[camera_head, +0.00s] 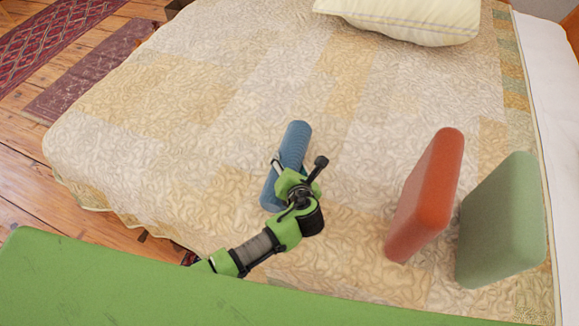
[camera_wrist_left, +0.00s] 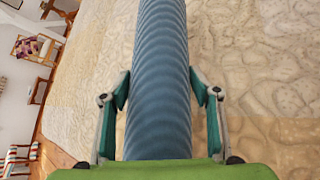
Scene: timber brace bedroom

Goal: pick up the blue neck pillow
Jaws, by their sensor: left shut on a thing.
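The blue neck pillow (camera_head: 296,140) is a ribbed blue roll on the bed, seen in the head view near the middle. My left gripper (camera_head: 297,166) is over it, with a finger on either side, and is shut on it. In the left wrist view the pillow (camera_wrist_left: 161,75) runs up the middle between the two fingers of the left gripper (camera_wrist_left: 162,95). The arm hides part of the pillow's near half. I cannot tell whether the pillow still touches the bed. My right gripper is in neither view.
On the patterned bed (camera_head: 200,100), a red cushion (camera_head: 425,195) and a green cushion (camera_head: 503,220) stand to the right. A cream pillow (camera_head: 405,18) lies at the far side. A green surface (camera_head: 90,285) fills the near left. The bed's left part is clear.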

